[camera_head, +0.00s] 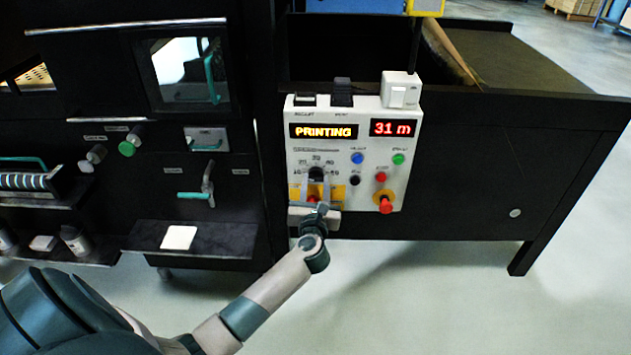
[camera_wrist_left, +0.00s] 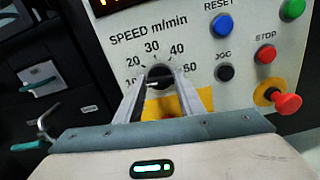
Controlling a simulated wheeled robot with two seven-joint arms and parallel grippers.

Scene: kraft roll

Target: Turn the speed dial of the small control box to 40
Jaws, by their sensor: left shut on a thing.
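The white control box (camera_head: 345,140) is fixed to the front of the dark machine. In the head view the dial (camera_head: 316,173) shows just above the gripper. The fingers cover part of it, and I cannot read for certain which number its pointer faces. My right gripper is not in view.
Displays on the box read "PRINTING" (camera_head: 323,131) and "31 m" (camera_head: 393,128). Right of the dial are a blue button (camera_wrist_left: 223,24), a black button (camera_wrist_left: 224,72), a red stop button (camera_wrist_left: 265,54) and a protruding red knob (camera_wrist_left: 287,103). Open floor lies in front.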

